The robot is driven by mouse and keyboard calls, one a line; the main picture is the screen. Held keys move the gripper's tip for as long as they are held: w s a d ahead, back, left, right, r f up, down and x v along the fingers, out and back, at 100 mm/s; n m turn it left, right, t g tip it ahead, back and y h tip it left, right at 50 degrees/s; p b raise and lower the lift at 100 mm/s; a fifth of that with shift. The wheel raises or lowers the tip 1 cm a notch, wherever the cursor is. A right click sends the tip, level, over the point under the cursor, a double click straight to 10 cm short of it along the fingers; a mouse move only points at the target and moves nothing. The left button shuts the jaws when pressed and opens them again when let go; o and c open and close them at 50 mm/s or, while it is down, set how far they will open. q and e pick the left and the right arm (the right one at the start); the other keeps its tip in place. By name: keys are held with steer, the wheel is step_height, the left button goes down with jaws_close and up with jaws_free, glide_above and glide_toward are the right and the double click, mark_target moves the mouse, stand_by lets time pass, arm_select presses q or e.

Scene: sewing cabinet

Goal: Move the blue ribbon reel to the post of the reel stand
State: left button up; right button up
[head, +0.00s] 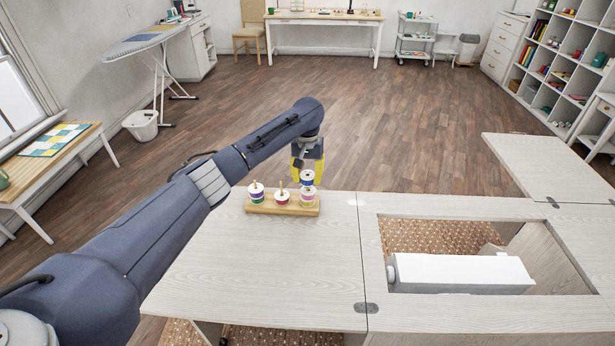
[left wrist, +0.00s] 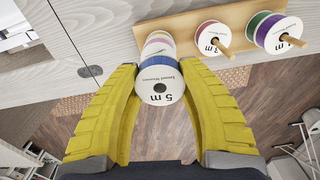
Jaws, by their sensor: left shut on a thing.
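The blue ribbon reel (head: 307,178) has white flanges, and its "5 m" face shows in the left wrist view (left wrist: 160,86). My left gripper (head: 307,172) has its yellow fingers shut on the reel's sides. The wooden reel stand (head: 268,211) sits at the far edge of the cabinet top. Its right post carries a stack of pink, yellow and purple reels (head: 308,197), and the blue reel is just above this stack. I cannot tell whether they touch. The reel's hole looks dark, with no post tip showing. My right gripper is not in view.
A red reel (head: 282,198) is on the middle post and a green and purple stack (head: 257,194) on the left post. A white sewing machine (head: 460,271) lies in the cabinet opening at right. The cabinet top (head: 270,270) in front of the stand is clear.

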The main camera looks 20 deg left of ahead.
arm_select(q)
steer(key=shift+f, duration=1.4)
steer(key=o, duration=1.1)
steer(key=shift+c, duration=0.2)
step_height(320, 180, up, 12)
